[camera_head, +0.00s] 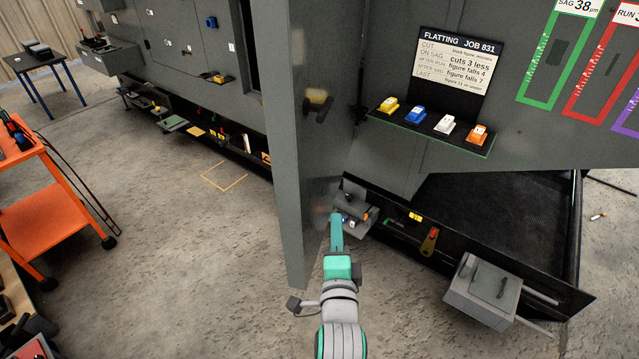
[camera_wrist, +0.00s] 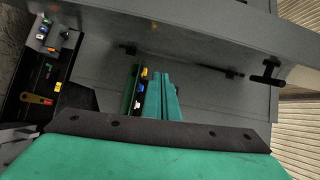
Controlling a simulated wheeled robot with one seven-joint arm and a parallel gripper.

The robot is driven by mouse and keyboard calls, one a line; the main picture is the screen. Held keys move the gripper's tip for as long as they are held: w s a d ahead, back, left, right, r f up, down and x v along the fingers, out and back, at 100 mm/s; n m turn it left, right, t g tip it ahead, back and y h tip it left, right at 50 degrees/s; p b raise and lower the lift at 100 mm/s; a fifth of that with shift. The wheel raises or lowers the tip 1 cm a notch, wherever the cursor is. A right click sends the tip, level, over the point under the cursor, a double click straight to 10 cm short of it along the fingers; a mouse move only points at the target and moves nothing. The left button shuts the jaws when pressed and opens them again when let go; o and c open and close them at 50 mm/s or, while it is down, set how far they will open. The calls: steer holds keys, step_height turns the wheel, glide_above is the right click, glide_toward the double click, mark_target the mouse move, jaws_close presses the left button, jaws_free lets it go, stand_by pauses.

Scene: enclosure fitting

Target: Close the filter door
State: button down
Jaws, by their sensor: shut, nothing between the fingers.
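A tall grey door (camera_head: 287,150) stands swung out from the grey enclosure. Its narrow edge faces me, and its darker right-hand face (camera_head: 335,135) carries a dark and yellow handle-like fitting (camera_head: 318,104). I take this to be the filter door; no label shows on it. My gripper (camera_head: 336,217) is shut and empty, low beside the door's right-hand face. I cannot tell whether it touches the door. In the wrist view the shut green fingers (camera_wrist: 163,78) point toward a grey panel (camera_wrist: 205,88) with a black handle (camera_wrist: 267,76) at its right.
A shelf (camera_head: 430,139) with several coloured blocks sits under a job sign (camera_head: 455,60). Below are a dark open tray (camera_head: 500,215) and a grey box (camera_head: 483,290) sticking out. An orange cart (camera_head: 45,215) stands at left. The floor (camera_head: 180,270) left of the door is clear.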

steer(key=w+a+r, duration=0.2)
steer(key=w+a, duration=0.2)
steer(key=w, duration=0.8)
steer(key=shift+m, duration=0.4)
steer(key=shift+w, duration=0.1)
